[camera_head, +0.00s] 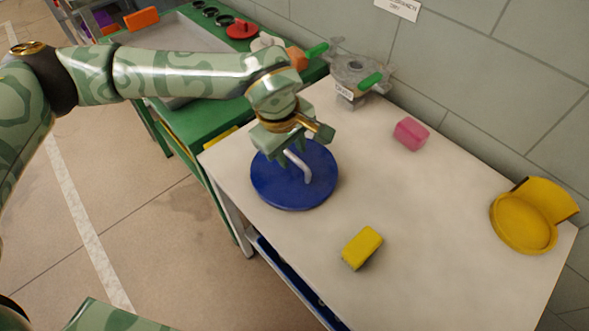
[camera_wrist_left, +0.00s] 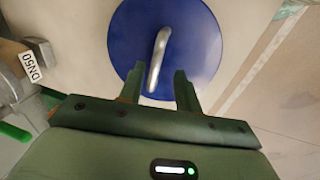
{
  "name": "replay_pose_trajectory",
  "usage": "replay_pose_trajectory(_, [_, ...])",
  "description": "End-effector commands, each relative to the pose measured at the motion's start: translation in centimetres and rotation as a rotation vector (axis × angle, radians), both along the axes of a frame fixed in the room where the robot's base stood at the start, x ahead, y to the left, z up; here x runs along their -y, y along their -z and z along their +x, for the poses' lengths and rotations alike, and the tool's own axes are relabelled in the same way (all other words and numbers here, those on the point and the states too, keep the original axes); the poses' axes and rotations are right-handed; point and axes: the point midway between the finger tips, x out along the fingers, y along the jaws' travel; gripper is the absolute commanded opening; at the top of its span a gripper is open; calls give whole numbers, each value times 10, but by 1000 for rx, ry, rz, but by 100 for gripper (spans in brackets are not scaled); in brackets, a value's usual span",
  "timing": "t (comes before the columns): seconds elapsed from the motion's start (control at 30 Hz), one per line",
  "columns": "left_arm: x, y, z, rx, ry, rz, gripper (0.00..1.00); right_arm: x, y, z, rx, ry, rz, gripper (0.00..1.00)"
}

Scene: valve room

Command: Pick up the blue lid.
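The blue lid (camera_head: 276,187) is a round disc with a pale metal bar handle (camera_head: 302,167), lying on the white table near its left edge. It also fills the upper middle of the left wrist view (camera_wrist_left: 197,42), with its handle (camera_wrist_left: 158,58) in front of the fingers. My left gripper (camera_head: 288,155) is above the lid near the handle. In the left wrist view the two green fingers (camera_wrist_left: 160,84) stand apart, with the near end of the handle between or just beyond their tips. Contact is not visible. My right gripper is not in view.
On the white table (camera_head: 420,280) are a yellow block (camera_head: 361,247), a pink block (camera_head: 410,133), a yellow round holder (camera_head: 523,230) and a grey valve body (camera_head: 357,70) with green tabs. A green bench (camera_head: 200,130) with a red part (camera_head: 241,29) adjoins at the left.

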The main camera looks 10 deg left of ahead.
Motion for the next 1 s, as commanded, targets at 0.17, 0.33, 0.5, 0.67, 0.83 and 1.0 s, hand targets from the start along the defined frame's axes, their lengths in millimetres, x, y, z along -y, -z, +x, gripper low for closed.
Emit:
replay_pose_trajectory(0.17, [2,31,11,-8,1,-1,34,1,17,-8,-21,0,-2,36])
replay_pose_trajectory(0.33, [4,49,15,-5,1,0,34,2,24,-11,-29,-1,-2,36])
replay_pose_trajectory(0.5, [4,46,15,-1,1,0,34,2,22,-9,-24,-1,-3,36])
replay_pose_trajectory(0.67, [4,46,15,-1,0,0,0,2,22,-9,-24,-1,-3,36])
replay_pose_trajectory(0.83, [4,46,15,-1,0,0,0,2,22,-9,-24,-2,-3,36])
replay_pose_trajectory(1.0, [4,46,15,-2,0,0,0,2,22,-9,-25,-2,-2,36])
